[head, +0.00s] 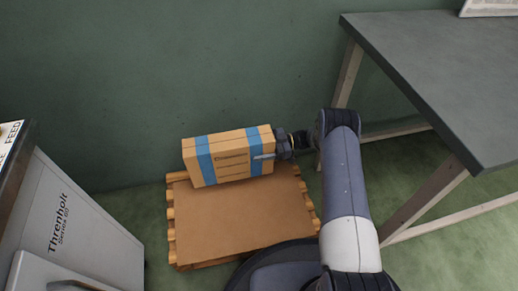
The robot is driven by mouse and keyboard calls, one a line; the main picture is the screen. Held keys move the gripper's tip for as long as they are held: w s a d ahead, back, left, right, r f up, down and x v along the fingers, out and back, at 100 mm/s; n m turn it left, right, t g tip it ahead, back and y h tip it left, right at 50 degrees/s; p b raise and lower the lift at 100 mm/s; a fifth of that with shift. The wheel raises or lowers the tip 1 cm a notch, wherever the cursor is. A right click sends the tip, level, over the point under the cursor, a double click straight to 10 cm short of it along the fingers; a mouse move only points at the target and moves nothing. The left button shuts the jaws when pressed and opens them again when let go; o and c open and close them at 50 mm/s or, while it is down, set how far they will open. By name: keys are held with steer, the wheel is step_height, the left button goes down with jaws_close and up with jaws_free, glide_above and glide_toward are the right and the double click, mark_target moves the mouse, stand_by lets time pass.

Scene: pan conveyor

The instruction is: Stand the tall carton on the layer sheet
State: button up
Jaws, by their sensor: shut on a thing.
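The tall carton (232,164) is an orange-tan box with two blue bands. It lies lengthwise from left to right, over the back part of the layer sheet (240,220). The sheet is a flat brown square on a wooden pallet. My gripper (268,156) is at the carton's right end and is shut on it, with one finger showing along the front face. The carton's underside is hidden, so I cannot tell whether it touches the sheet.
A grey table (440,70) with pale legs stands at the right. A white machine (70,225) marked "Threnholt" stands at the left. The green wall (180,70) is close behind the pallet (171,228). The front of the sheet is clear.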

steer(key=shift+f+b, duration=1.25)
steer(key=shift+f, duration=2.5)
steer(key=o, duration=1.3)
steer(key=shift+c, duration=0.2)
steer(key=o, duration=0.4)
steer(key=shift+d, duration=0.1)
steer(key=shift+o, duration=0.2)
steer(key=v, duration=1)
steer(key=shift+d, duration=0.3)
